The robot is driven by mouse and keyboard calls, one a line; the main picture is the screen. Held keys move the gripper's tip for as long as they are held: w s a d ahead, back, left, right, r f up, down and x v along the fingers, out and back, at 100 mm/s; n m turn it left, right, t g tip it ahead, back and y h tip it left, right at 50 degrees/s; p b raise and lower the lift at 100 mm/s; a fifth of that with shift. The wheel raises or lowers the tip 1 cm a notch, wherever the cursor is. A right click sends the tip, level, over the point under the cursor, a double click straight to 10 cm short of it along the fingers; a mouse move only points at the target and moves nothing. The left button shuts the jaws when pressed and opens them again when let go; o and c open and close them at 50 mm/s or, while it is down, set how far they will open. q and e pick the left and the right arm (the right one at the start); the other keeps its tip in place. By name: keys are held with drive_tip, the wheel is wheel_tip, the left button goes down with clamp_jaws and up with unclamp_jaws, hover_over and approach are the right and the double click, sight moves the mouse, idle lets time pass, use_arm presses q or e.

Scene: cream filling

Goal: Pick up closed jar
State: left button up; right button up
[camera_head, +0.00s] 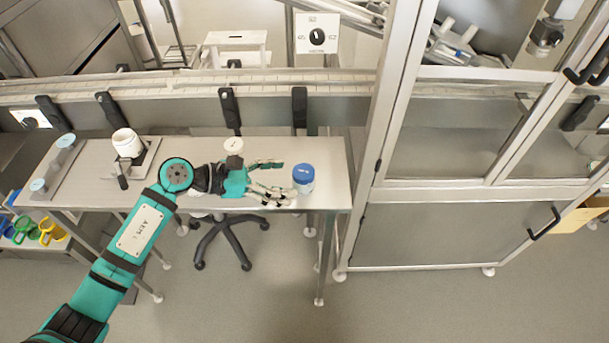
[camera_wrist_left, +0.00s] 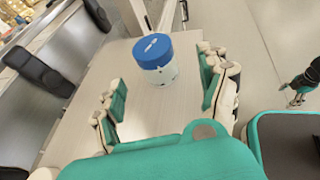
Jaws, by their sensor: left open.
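The closed jar (camera_head: 304,179) is white with a blue lid and stands upright near the right end of the steel table (camera_head: 330,160). My left gripper (camera_head: 282,180) is stretched out over the table, to the left of the jar, with its fingers pointing at it. In the left wrist view the jar (camera_wrist_left: 155,60) stands ahead, between the lines of the two open fingers (camera_wrist_left: 160,95) and just beyond their tips. Nothing is held.
A white jar without a blue lid (camera_head: 127,143) stands on a small device at the table's left. A round white lid-like piece (camera_head: 233,145) lies behind my gripper. A metal frame cabinet (camera_head: 440,220) stands just right of the table. A stool (camera_head: 222,240) is below.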

sight(304, 177)
use_arm(q)
drive_tip(key=shift+w+d+f, duration=0.15)
drive_tip(key=shift+d, duration=0.35)
drive_tip(key=x, duration=0.1)
drive_tip(key=p+x, duration=0.1)
drive_tip(key=x, duration=0.1)
drive_tip(key=p+x, duration=0.1)
drive_tip(key=shift+w+d+r, duration=0.25)
drive_tip(key=shift+d, duration=0.05)
drive_tip(key=shift+d+f, duration=0.15)
drive_tip(key=shift+d, duration=0.05)
drive_tip(key=c, duration=1.3)
use_arm(e)
drive_tip(key=shift+w+d+r, duration=0.1)
drive_tip(key=shift+d+r, duration=0.05)
drive_tip(key=shift+r, duration=0.45)
drive_tip(key=shift+w+d+r, duration=0.1)
drive_tip(key=shift+d+r, duration=0.05)
drive_tip(key=shift+r, duration=0.4)
